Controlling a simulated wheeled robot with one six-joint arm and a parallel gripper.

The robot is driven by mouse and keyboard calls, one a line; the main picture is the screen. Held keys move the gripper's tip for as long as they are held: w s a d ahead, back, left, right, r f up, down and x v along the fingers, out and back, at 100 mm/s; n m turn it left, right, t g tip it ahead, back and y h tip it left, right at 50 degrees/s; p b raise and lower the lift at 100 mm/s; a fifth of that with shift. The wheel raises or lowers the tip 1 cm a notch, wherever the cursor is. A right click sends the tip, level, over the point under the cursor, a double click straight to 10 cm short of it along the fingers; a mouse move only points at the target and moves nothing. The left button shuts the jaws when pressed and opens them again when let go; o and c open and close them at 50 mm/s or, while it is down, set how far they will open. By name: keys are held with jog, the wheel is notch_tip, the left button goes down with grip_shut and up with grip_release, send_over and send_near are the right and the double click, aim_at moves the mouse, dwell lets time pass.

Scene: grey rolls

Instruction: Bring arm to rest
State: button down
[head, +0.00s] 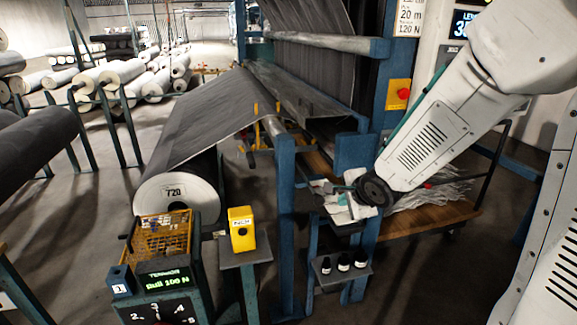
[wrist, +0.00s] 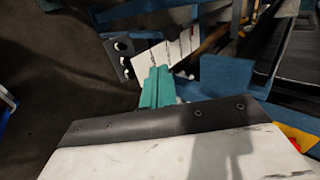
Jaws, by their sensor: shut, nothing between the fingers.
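My arm (head: 430,140) reaches in from the upper right in the head view, angled down and left. My gripper (head: 338,188) is at its end, beside the blue machine frame (head: 287,210) and over some white cards (head: 350,212). In the wrist view the teal fingers of my gripper (wrist: 155,72) are together with nothing held. White cards (wrist: 178,48) lie just beyond the fingertips there. I cannot tell whether the fingers touch them.
A small shelf with several dark bottles (head: 343,264) is below my gripper. A yellow box (head: 241,228) stands on a post at left, near a large grey roll (head: 205,140). A wooden cart (head: 430,220) stands behind my arm. Open floor (head: 440,275) shows at lower right.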

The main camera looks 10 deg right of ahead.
jog(key=s+d+f+n+g+h, duration=0.1)
jog(key=s+d+n+g+h, duration=0.3)
jog(key=s+n, duration=0.55)
jog(key=s+a+r+n+g+y, duration=0.1)
jog(key=s+a+r+n, duration=0.3)
jog(key=s, duration=0.6)
jog(key=s+a+r+n+g+y, duration=0.2)
jog(key=s+a+r+n, duration=0.1)
jog(key=s+r, duration=0.6)
jog(key=shift+s+a+n+g+y, duration=0.35)
jog(key=shift+s+n, duration=0.2)
jog(key=shift+s, duration=0.35)
jog(key=shift+d, duration=0.1)
